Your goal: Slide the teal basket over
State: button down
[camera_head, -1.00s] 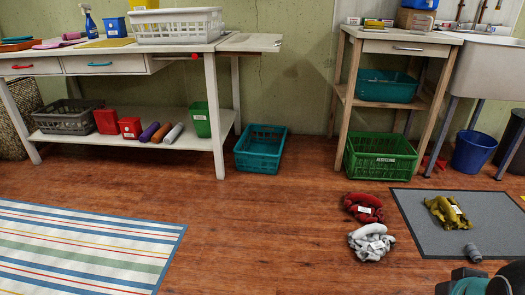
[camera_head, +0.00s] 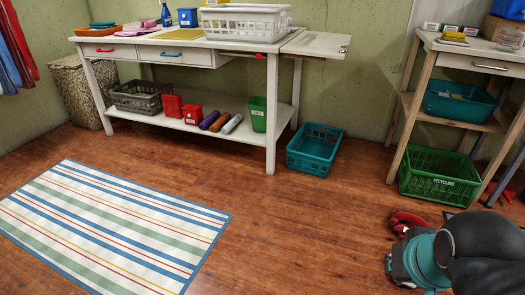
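The teal basket (camera_head: 314,150) is an open, slatted plastic basket on the wooden floor. It stands just right of the white workbench's right legs, near the green wall. It looks empty. A second teal container (camera_head: 458,103), a tub, sits on the middle shelf of the wooden stand at the right. Part of my own arm, black and teal, shows at the lower right, well short of the basket.
The white workbench (camera_head: 217,103) has a low shelf with a grey crate (camera_head: 139,97) and a green bin (camera_head: 258,114). A green recycling basket (camera_head: 438,178) sits under the wooden stand. A striped rug (camera_head: 115,228) lies at left. Floor in front of the teal basket is clear.

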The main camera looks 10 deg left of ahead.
aim_at(314, 158)
jog(key=u, duration=0.75)
jog(key=i, duration=0.8)
jog(key=u, duration=0.4)
jog(key=i, duration=0.9)
jog(key=z, duration=1.1)
jog(key=i, duration=0.75)
jog(key=z, duration=0.85)
